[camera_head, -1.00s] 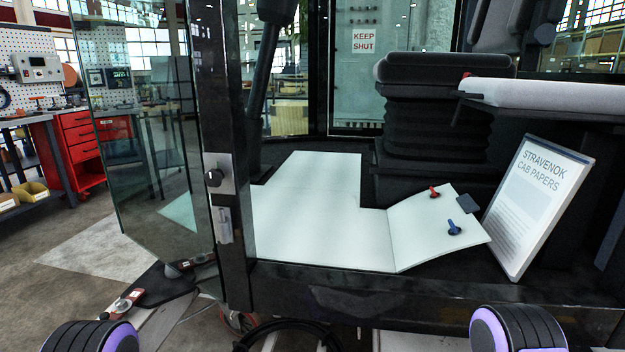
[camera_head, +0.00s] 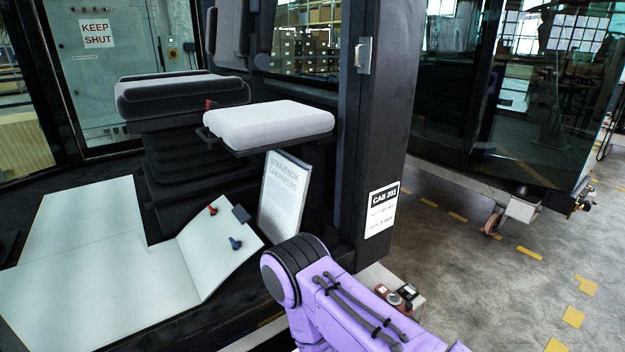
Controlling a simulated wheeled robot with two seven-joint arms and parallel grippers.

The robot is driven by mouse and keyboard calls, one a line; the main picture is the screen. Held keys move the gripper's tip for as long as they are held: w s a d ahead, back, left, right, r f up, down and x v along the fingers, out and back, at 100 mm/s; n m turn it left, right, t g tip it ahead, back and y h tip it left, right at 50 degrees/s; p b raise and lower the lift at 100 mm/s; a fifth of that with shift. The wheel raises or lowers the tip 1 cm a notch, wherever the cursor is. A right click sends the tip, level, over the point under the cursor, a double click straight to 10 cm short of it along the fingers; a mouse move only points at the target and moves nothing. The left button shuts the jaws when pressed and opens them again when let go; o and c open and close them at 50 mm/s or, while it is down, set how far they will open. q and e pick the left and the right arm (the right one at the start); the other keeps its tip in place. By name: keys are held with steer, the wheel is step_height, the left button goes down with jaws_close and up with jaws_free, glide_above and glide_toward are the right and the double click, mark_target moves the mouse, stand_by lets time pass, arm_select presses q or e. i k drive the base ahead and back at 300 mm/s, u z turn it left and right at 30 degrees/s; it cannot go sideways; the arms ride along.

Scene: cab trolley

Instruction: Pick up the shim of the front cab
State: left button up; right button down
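I cannot identify a shim for certain. A small dark grey block (camera_head: 241,213) lies at the upper edge of the folded-up white floor sheet (camera_head: 90,250), beside a red knob (camera_head: 212,210) and a blue knob (camera_head: 235,243). Small brown-red and black parts (camera_head: 398,294) sit on a light ledge below the post, partly behind my purple arm. That arm comes in at the bottom; neither of my grippers shows.
A STRAVENOK CAB PAPERS board (camera_head: 284,195) leans inside the cab, beneath a grey pad (camera_head: 268,124). A black seat (camera_head: 180,95) stands behind. A second glass cab (camera_head: 510,100) is at the right. The floor (camera_head: 470,280) between has yellow dashes and free room.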

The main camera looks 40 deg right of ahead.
mark_target(411, 288)
steer(key=z, duration=2.05)
steer(key=k, duration=0.45)
steer(key=z, duration=0.75)
steer(key=i, duration=2.05)
steer(key=u, duration=0.55)
